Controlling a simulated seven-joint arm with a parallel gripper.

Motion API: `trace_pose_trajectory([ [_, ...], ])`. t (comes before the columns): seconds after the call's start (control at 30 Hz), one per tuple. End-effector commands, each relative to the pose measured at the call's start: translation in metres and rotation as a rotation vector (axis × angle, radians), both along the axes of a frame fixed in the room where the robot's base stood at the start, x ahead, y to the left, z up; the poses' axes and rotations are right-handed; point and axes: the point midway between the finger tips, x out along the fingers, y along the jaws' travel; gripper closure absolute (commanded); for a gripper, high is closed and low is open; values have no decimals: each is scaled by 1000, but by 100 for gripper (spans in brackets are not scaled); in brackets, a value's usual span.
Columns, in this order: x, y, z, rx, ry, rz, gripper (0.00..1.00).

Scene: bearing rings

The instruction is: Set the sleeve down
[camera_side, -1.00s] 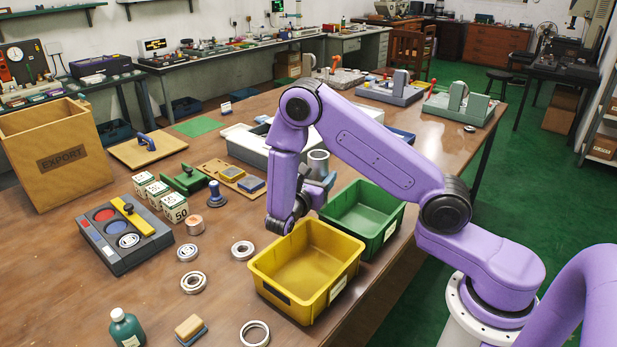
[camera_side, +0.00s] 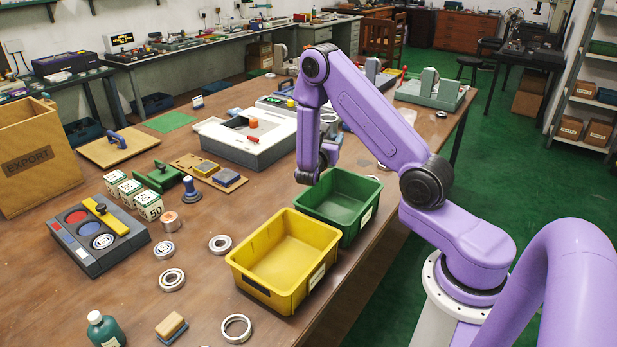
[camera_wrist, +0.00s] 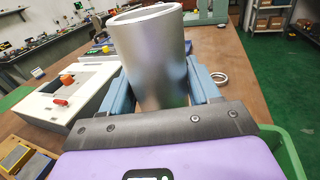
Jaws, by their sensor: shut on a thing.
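The sleeve (camera_wrist: 155,60) is a plain grey metal tube with an open top. In the wrist view it stands upright between the two blue fingers of my gripper (camera_wrist: 163,95), which is shut on it. In the side view my gripper (camera_side: 328,143) is beyond the green bin, to the right of the white box, and the sleeve (camera_side: 328,119) is partly hidden by my arm. The sleeve's lower end is hidden in the wrist view, so I cannot tell whether it touches the table.
The white box (camera_side: 222,145) with red parts stands left of my gripper. The green bin (camera_side: 358,222) and yellow bin (camera_side: 313,284) stand nearer the camera. A loose ring (camera_wrist: 219,77) lies right of the sleeve in the wrist view. Brown tabletop shows beyond it.

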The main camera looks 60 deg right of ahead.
Motion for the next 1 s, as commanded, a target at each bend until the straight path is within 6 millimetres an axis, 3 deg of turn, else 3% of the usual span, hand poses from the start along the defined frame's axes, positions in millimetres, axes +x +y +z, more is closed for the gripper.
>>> trace_pose_trajectory([
  [0.17, 7, -13, -2, -4, -5, 4, 100],
  [0.77, 79, -55, -39, -5, -7, 3, 100],
  [1.0, 99, -66, -67, -5, -5, 4, 100],
])
